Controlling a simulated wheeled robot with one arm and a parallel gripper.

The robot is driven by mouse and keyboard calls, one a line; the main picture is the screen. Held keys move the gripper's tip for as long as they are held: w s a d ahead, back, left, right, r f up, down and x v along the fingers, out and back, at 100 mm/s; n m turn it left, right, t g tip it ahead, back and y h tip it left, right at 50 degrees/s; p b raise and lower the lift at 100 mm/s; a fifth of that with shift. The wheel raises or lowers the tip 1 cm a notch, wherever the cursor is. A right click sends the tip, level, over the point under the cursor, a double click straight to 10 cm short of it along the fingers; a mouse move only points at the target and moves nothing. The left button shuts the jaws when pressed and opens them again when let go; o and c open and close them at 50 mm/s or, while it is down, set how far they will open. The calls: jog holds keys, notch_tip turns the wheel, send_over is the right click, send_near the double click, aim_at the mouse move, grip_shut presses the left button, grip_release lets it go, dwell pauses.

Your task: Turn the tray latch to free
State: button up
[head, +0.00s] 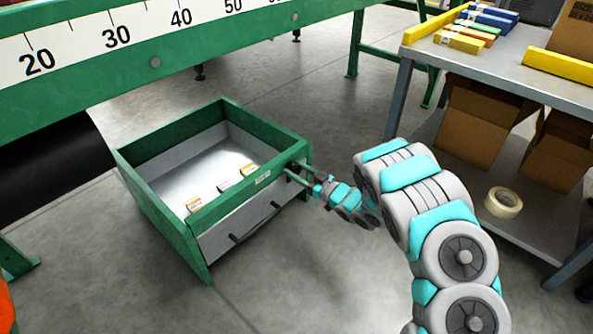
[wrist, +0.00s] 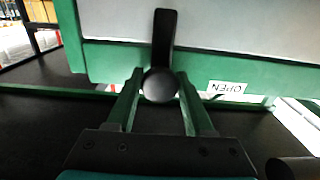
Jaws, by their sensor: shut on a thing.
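The tray latch (wrist: 164,42) is a black lever with a round hub, mounted on the tray's green frame. In the wrist view its arm points up from the hub. My gripper (wrist: 160,78) has its two green fingers either side of the hub and is shut on the latch. In the head view my gripper (head: 299,176) reaches the right front corner of the green-framed tray (head: 140,150), and the latch there is small and partly hidden. A white label (wrist: 228,87), reading OPEN upside down in the wrist view, is right of the latch.
Several small cartons (head: 194,204) lie along the tray's front inside. A grey front panel with a dark handle (head: 257,224) faces me. A grey bench (head: 480,65) with cardboard boxes below stands right. A green ruled beam (head: 120,70) crosses above. Floor in front is clear.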

grip_shut()
